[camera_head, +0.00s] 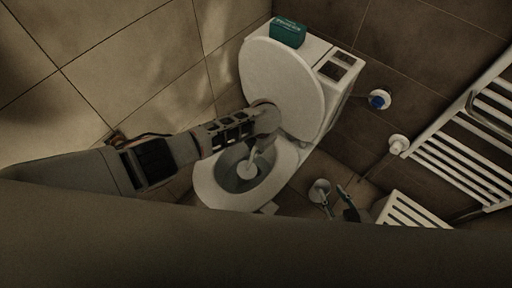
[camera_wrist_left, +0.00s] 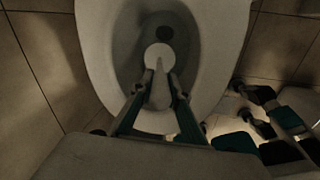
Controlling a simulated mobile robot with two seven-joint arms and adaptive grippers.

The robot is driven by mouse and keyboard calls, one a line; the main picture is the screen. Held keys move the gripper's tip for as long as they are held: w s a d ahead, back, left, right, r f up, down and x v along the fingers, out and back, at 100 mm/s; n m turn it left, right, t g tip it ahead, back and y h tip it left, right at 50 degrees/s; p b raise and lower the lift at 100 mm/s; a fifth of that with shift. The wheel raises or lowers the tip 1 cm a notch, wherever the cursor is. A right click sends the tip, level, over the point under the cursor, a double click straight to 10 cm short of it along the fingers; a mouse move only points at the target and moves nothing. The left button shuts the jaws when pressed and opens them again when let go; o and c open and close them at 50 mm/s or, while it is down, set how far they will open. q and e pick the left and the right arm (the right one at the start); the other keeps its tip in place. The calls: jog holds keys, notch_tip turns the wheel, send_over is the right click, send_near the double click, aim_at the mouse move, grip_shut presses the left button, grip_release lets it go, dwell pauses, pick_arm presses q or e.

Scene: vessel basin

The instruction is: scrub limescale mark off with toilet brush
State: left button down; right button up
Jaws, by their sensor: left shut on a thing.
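My left gripper (camera_wrist_left: 158,95) is shut on the toilet brush (camera_wrist_left: 160,86), with one finger on each side of the pale handle. The brush's round white head (camera_head: 247,170) is down inside the toilet bowl (camera_head: 207,186); in the wrist view it lies below a dark oval spot on the bowl's inside. I cannot tell whether that spot is the limescale mark or the drain. In the head view my left forearm and hand cover part of the bowl and handle. My right gripper (camera_head: 336,201), with teal and dark fingers apart, is low beside the toilet.
The toilet lid (camera_head: 283,82) is raised against the cistern, with a teal box (camera_head: 288,32) on top. A small pale round thing (camera_head: 318,187) is by my right gripper. A slatted white stool (camera_head: 410,212) and a towel radiator (camera_head: 455,140) stand right. Tiled wall lies left.

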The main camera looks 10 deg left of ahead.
pick_arm(q)
jog(key=shift+s+a+p, duration=0.2)
jog(key=shift+s+p, duration=0.1)
jog(key=shift+p, duration=0.05)
jog(key=shift+s+a+f+p, duration=0.1)
jog(key=shift+s+a+p, duration=0.3)
jog(key=shift+s, duration=0.15)
jog(key=shift+w+d, duration=0.2)
jog(key=shift+d, duration=0.85)
dwell(0.5)
